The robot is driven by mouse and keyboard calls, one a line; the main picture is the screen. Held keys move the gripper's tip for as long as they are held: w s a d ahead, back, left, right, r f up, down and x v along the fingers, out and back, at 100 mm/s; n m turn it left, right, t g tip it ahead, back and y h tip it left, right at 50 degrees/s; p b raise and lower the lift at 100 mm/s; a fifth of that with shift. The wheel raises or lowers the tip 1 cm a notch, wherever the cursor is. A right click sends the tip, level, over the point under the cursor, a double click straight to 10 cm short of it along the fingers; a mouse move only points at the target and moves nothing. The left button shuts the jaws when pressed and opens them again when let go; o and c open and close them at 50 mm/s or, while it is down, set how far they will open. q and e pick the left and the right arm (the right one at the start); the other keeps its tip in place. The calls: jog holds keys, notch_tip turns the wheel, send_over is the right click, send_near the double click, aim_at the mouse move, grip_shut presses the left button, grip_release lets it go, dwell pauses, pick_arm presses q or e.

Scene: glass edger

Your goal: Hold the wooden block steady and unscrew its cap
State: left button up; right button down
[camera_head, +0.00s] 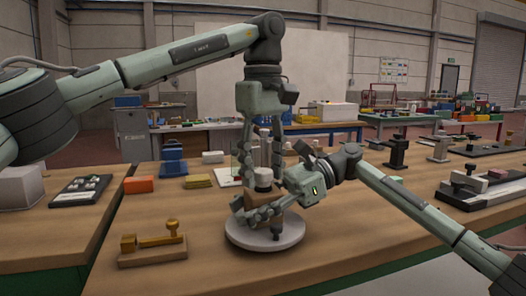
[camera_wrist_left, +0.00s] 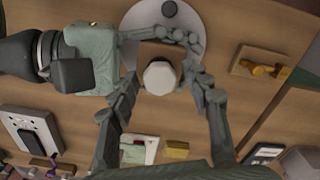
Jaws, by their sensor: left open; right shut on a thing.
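The wooden block (camera_head: 250,200) stands upright on a round white plate (camera_head: 250,239) on the bench. Its white cap (camera_head: 263,179) sits on top, and in the left wrist view the cap (camera_wrist_left: 160,77) covers much of the block (camera_wrist_left: 160,49). My right gripper (camera_head: 256,213) is shut on the block from the right, low on its sides. My left gripper (camera_head: 260,170) points straight down above the block. Its fingers are open, one on each side of the cap, and the left wrist view shows gaps between them and the cap.
A brass-coloured tool on a wooden base (camera_head: 153,243) lies at the front left. An orange block (camera_head: 139,185), a yellow block (camera_head: 198,181) and a blue holder (camera_head: 173,161) stand behind. Black clamps and a tray (camera_head: 478,192) are at the right. Bare bench lies front right of the plate.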

pick_arm(q)
jog(key=shift+f, duration=0.1)
jog(key=shift+c, duration=0.6)
grip_shut()
jog(key=n, duration=0.5)
jog(key=shift+n, duration=0.4)
jog(key=n, duration=1.2)
jog(key=shift+n, duration=0.3)
jog(key=n, duration=0.4)
jog(key=shift+n, duration=0.3)
jog(key=n, duration=0.3)
jog(key=shift+r, duration=0.3)
